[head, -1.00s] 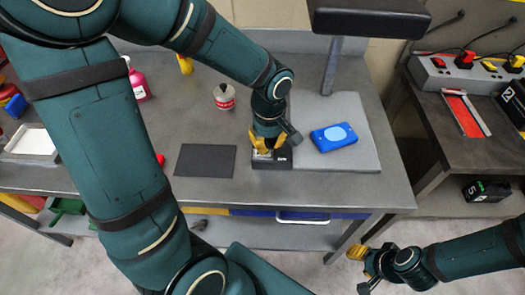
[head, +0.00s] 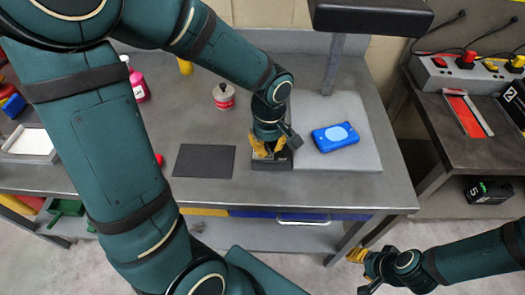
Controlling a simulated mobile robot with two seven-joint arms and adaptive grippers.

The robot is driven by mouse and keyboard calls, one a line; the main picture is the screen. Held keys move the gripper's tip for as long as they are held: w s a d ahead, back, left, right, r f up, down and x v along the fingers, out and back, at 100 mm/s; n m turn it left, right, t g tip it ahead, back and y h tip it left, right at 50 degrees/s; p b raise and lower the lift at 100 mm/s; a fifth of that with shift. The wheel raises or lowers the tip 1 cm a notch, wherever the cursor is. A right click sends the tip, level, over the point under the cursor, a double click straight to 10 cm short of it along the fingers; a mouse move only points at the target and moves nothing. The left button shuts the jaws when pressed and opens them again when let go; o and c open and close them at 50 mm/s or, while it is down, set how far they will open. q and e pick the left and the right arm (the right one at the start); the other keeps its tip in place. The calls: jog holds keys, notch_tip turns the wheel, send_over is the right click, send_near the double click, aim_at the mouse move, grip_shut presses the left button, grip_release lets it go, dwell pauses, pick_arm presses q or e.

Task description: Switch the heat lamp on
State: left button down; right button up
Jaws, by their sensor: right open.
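The heat lamp has a dark, wide head (head: 368,18) on a grey post (head: 331,66), at the upper right of the bench. No glow shows on it from this side. A small dark box (head: 271,164), which looks like a switch box, sits at the base board's left front corner. My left gripper (head: 267,154) points down at this box, its yellow fingers at or just over the top. The fingers hide part of the box, and I cannot tell whether they touch it or how far apart they are. My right gripper (head: 357,262) is open and empty, low in front of the bench.
A blue pack (head: 335,137) lies on the grey base board (head: 345,105) under the lamp. A dark mat (head: 205,161), a small red-and-white can (head: 223,96) and a pink bottle (head: 139,86) are on the bench. A second bench (head: 455,125) stands at the right.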

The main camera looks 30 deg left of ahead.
pick_arm(q)
jog(key=shift+f+b, duration=0.55)
jog(key=shift+f, duration=0.15)
jog(key=shift+r, duration=0.1)
jog(key=shift+r+p, duration=2.65)
jog(key=shift+r, duration=0.85)
